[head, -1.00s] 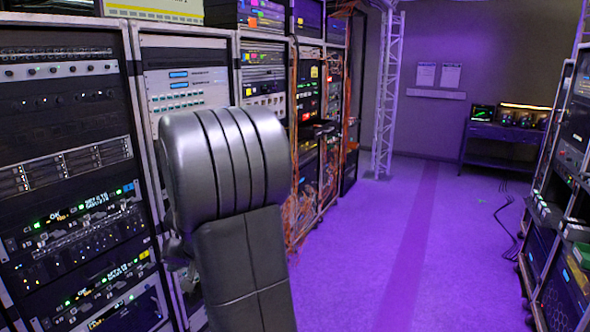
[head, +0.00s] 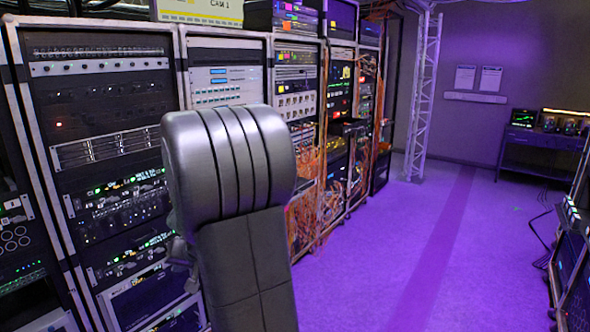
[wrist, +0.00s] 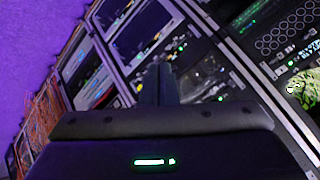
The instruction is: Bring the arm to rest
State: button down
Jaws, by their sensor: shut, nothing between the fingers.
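My arm stands raised in the middle of the head view, its grey links in front of the equipment racks (head: 112,110). My gripper (wrist: 160,74) shows in the wrist view as a dark body with two narrow fingers close together, shut and empty. It points toward rack fronts with panels and screens, and no contact shows. In the head view my gripper cannot be made out clearly behind the arm link.
Racks line the left side, with orange cables (head: 302,215) hanging from them. A white truss column (head: 424,95) and a table with devices (head: 540,150) stand at the back. More racks edge the right. The purple floor (head: 400,240) between is clear, with dark cables near the right.

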jog(key=w+d+f+t+h+b, duration=0.1)
jog(key=d+f+b, duration=0.3)
jog(key=d+f, duration=0.1)
jog(key=shift+w+f+m+b, duration=0.2)
jog(key=shift+f+m+b, duration=0.15)
jog(key=shift+f, duration=0.45)
jog(key=shift+d, duration=0.1)
